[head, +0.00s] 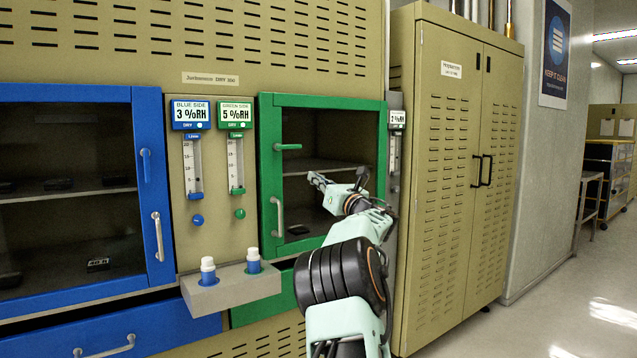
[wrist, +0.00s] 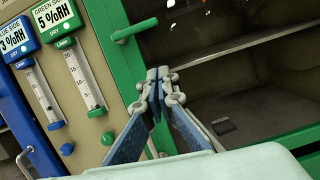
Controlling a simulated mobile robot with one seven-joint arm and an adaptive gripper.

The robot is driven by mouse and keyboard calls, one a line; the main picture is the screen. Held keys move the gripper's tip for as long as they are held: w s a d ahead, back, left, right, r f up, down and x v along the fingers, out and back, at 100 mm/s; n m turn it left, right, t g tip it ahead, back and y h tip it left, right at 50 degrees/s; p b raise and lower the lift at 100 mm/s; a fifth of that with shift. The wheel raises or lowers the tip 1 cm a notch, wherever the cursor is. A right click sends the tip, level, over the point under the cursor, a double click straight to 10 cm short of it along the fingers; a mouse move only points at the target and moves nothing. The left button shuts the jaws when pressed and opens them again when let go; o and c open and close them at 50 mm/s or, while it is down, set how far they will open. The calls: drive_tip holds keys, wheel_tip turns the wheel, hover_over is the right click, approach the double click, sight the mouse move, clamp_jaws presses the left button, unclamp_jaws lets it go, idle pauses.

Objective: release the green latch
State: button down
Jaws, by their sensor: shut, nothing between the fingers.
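The green latch (head: 288,147) is a green lever on the left side of the green door frame (head: 268,180), above the silver door handle (head: 278,217). It lies roughly horizontal, pointing right over the glass. In the wrist view the latch (wrist: 135,30) is at the top, beyond and above my gripper. My gripper (head: 316,179) is shut and empty, in front of the green door's glass, to the right of the latch and lower. In the wrist view the closed fingertips (wrist: 158,76) point up toward the latch, with a visible gap between them.
A blue door (head: 150,180) with its own latch and handle is at the left. A grey shelf (head: 232,290) with two white-topped bottles juts out below the flow gauges (head: 236,165). A tan cabinet (head: 465,180) stands to the right of my arm.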

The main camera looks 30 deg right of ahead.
drive_tip(key=shift+v, duration=0.8)
drive_tip(key=shift+w, duration=0.1)
